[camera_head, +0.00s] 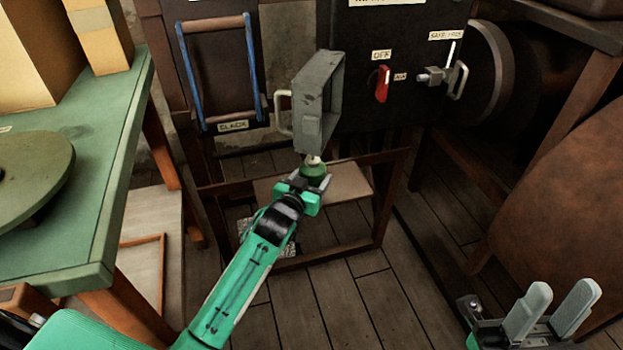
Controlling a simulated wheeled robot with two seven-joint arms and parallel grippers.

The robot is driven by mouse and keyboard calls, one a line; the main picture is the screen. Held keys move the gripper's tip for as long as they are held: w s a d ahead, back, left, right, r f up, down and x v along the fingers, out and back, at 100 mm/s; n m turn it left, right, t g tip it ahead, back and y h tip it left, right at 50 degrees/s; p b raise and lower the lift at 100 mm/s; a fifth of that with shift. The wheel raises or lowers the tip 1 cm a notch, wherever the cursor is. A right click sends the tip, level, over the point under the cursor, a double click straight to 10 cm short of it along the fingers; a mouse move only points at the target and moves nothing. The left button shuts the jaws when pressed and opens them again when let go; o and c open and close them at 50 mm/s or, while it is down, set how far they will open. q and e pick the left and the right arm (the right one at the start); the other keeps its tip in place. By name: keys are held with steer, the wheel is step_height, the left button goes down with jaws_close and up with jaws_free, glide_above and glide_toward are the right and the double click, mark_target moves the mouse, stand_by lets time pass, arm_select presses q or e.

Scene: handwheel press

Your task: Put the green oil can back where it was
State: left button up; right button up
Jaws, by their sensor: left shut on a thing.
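The green oil can (315,171) is in the middle of the head view, with a pale top just under a grey metal housing. My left gripper (306,184) is shut on the can and holds it in the air in front of the press. The gripper hides the can's lower part. I cannot tell whether the can's top touches the housing. My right gripper (563,297) is at the bottom right, empty, with its two grey fingers apart. It is far from the can.
The grey housing (318,105) juts out above the can. A dark panel (365,90) carries a red switch (382,84). A blue-sided frame (219,70) hangs left of it. A green table (110,190) stands at the left. A low brown frame (330,258) stands below my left gripper.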

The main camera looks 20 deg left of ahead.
arm_select(q)
steer(key=o, duration=1.1)
steer(key=shift+f, duration=0.1)
